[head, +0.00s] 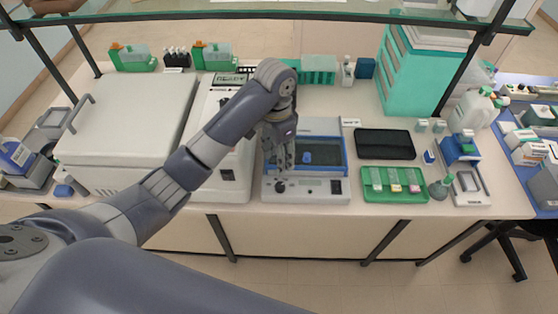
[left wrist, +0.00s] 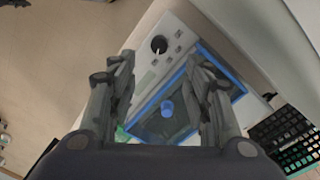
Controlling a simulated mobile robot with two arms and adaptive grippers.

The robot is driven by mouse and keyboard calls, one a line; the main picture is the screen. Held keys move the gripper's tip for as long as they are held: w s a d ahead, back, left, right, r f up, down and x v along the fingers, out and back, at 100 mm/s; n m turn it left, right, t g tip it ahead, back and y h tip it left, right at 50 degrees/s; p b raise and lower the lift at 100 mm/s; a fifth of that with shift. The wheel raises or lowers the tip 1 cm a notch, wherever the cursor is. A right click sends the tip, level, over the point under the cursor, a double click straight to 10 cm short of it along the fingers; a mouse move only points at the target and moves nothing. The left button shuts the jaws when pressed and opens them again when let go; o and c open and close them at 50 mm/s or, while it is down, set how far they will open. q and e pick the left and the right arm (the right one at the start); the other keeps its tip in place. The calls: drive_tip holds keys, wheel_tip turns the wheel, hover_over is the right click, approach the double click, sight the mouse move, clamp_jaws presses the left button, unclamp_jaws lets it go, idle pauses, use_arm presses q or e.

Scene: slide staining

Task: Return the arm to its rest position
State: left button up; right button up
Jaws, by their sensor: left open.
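My left arm reaches in from the left in the head view. Its gripper (head: 284,160) points down above the left part of a white bench device with a blue-rimmed basin (head: 345,153). In the left wrist view the two fingers of the gripper (left wrist: 165,95) are spread apart with nothing between them. Behind them the basin's blue rim (left wrist: 222,72) and a small round blue piece (left wrist: 167,108) inside the basin show. The device's dark knob (left wrist: 159,44) is also visible there. My right gripper is in neither view.
A dark flat tray (head: 385,144) and a green slide tray (head: 396,195) lie right of the device. A large white lidded box (head: 130,115) stands on the left. A glass shelf (head: 300,16) crosses above the bench. The bench's front edge is just below the device.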

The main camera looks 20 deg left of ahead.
use_arm(q)
drive_tip(key=shift+s+f, duration=0.1)
idle(0.4)
drive_tip(key=s+d+f+n+t+h, duration=0.1)
drive_tip(key=s+d+f+n+t, duration=0.1)
drive_tip(key=s+f, duration=0.8)
drive_tip(key=s+a+r+n+t+y, duration=0.15)
drive_tip(key=s+a, duration=0.25)
drive_tip(key=s, duration=0.4)
drive_tip(key=s+a+r+n+t, duration=0.1)
drive_tip(key=s+a+r+n, duration=0.15)
drive_tip(key=s, duration=0.45)
wheel_tip(320, 180, down, 35)
drive_tip(key=s+g+b, duration=0.2)
drive_tip(key=b, duration=0.6)
drive_tip(key=s+a+f+b, duration=0.1)
drive_tip(key=s+f+b, duration=0.2)
drive_tip(key=s+f, duration=0.5)
drive_tip(key=s+a+f+g+b, duration=0.1)
drive_tip(key=s+a+f+b, duration=0.1)
drive_tip(key=s+f, duration=0.6)
wheel_tip(320, 180, down, 7)
drive_tip(key=shift+s+a+r+b, duration=0.15)
drive_tip(key=shift+s+r+b, duration=0.05)
drive_tip(key=shift+b, duration=0.55)
